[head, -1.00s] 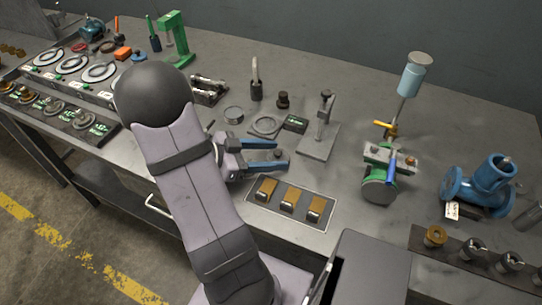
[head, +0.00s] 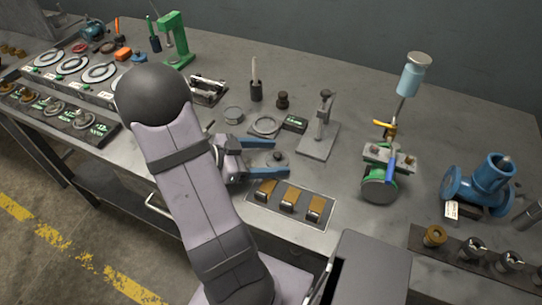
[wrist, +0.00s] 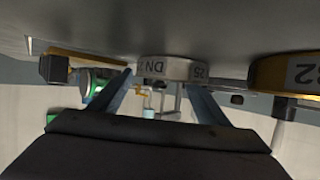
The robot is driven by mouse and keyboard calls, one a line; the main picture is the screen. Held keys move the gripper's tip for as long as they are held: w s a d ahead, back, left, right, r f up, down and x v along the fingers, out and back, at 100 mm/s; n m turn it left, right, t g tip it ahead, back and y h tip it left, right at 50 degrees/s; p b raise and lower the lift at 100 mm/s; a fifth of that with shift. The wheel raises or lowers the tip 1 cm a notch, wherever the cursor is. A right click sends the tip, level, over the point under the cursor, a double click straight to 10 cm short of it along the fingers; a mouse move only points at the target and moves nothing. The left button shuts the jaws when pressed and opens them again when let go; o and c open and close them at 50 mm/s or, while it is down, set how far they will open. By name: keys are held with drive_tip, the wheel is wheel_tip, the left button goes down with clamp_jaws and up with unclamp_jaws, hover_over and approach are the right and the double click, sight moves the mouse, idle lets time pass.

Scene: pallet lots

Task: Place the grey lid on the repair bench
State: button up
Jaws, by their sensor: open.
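The grey lid (head: 277,158), a small round disc with a dark knob, appears to lie flat on the grey bench top (head: 345,85). My gripper (head: 281,159) is open, with one blue finger on each side of the lid. In the wrist view, a silver rim marked "DN 25" (wrist: 172,68) shows between the spread fingers (wrist: 166,80), against the bench surface. Whether either finger still touches the rim is hard to tell.
A plate with three brown-topped blocks (head: 325,219) lies just in front of the gripper. Behind it are a flat ring (head: 265,123) and a small stand (head: 318,145). A green valve (head: 379,188) stands to the right. Open bench lies between the stand and valve.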

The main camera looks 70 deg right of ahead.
drive_tip(key=shift+s+a+f, duration=0.1)
drive_tip(key=shift+r, duration=0.2)
drive_tip(key=v, duration=1.2)
